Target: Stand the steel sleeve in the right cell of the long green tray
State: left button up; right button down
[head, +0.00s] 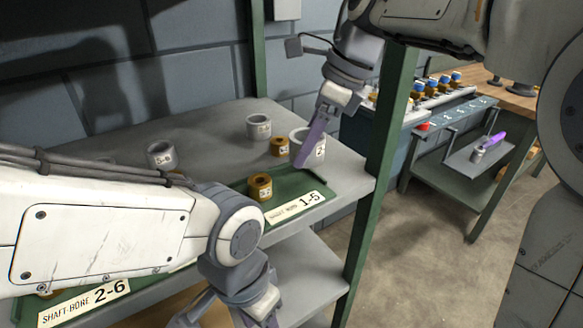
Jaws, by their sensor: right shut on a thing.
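The steel sleeve (320,150), a light grey ring with a white label, is in my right gripper (304,158). The purple fingers are shut on its wall, and it looks upright. It is at the right end of the green tray (323,208) labelled "SHAFT-BORE 1-5"; I cannot tell whether it touches the tray floor. A bronze bushing (260,188) stands in the tray, left of the sleeve. My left gripper (222,318) is at the bottom edge, in front of the shelf; its fingertips are cut off. My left arm hides the tray's left part.
Another grey sleeve (259,127), a bronze bushing (279,147) and a grey sleeve at left (161,155) stand on the grey shelf (215,125). A green post (388,140) rises close to the right. A green tray labelled "2-6" (30,308) is at lower left.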

aim_at(291, 147)
jog(key=a, duration=0.1)
jog(key=w+a+f, duration=0.1)
jog(key=shift+a+f, duration=0.3)
jog(key=shift+a, duration=0.05)
jog(key=shift+s+f+b, duration=0.1)
jog(key=shift+f+b, duration=0.55)
jog(key=shift+f, duration=1.35)
jog(key=shift+f, duration=0.2)
jog(key=shift+c, duration=0.9)
grip_release()
jog(key=shift+d+r, duration=0.1)
jog(key=shift+r, duration=0.35)
jog(key=p+v, duration=0.1)
jog(key=v, duration=0.6)
jog(key=shift+p, duration=0.4)
jog(key=shift+s+f, duration=0.1)
